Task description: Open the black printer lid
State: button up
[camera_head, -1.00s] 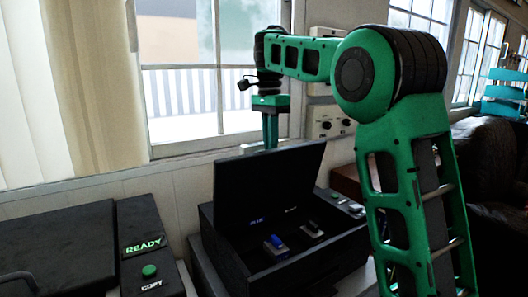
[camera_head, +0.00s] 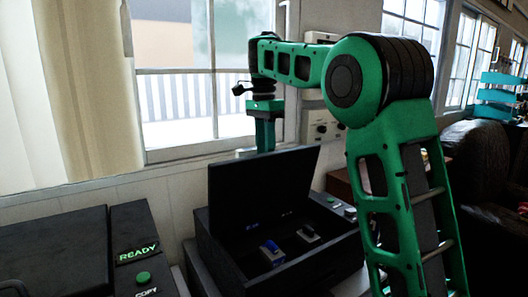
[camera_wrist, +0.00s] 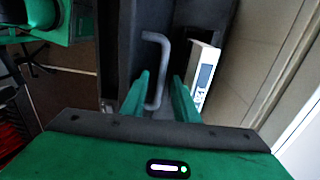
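The black printer lid (camera_head: 262,188) stands raised and tilted back over the open printer body (camera_head: 290,280) in the head view. My gripper (camera_head: 264,150) is at the lid's upper edge, its fingertips hidden behind the lid. In the wrist view, the fingers (camera_wrist: 161,80) are apart, with a grey bar handle (camera_wrist: 160,65) showing between them. I see a gap beside the handle, so the fingers do not look closed on it. Inside the printer sit a blue cartridge (camera_head: 271,251) and a dark one (camera_head: 309,234).
A second black machine (camera_head: 50,250) with a READY label and green button stands at the left. Wall and window (camera_head: 200,105) are close behind the lid. A white device with a small screen (camera_wrist: 205,75) is beside the handle in the wrist view.

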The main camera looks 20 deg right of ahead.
notch_tip(320, 180, up, 11)
jog(key=w, duration=0.1)
jog(key=shift+f, duration=0.15)
dwell(0.3)
dwell(0.5)
jog(key=s+d+f+n, duration=0.4)
jog(key=s+d+f, duration=0.6)
jog(key=s+d, duration=0.45)
jog(key=s+a+f+n, duration=0.1)
jog(key=s+f+n, duration=0.4)
jog(key=s+f, duration=1.6)
jog(key=s, duration=0.4)
jog(key=shift+s+a+f+t, duration=0.2)
jog(key=shift+s+f+t, duration=0.15)
jog(key=shift+s+t, duration=0.05)
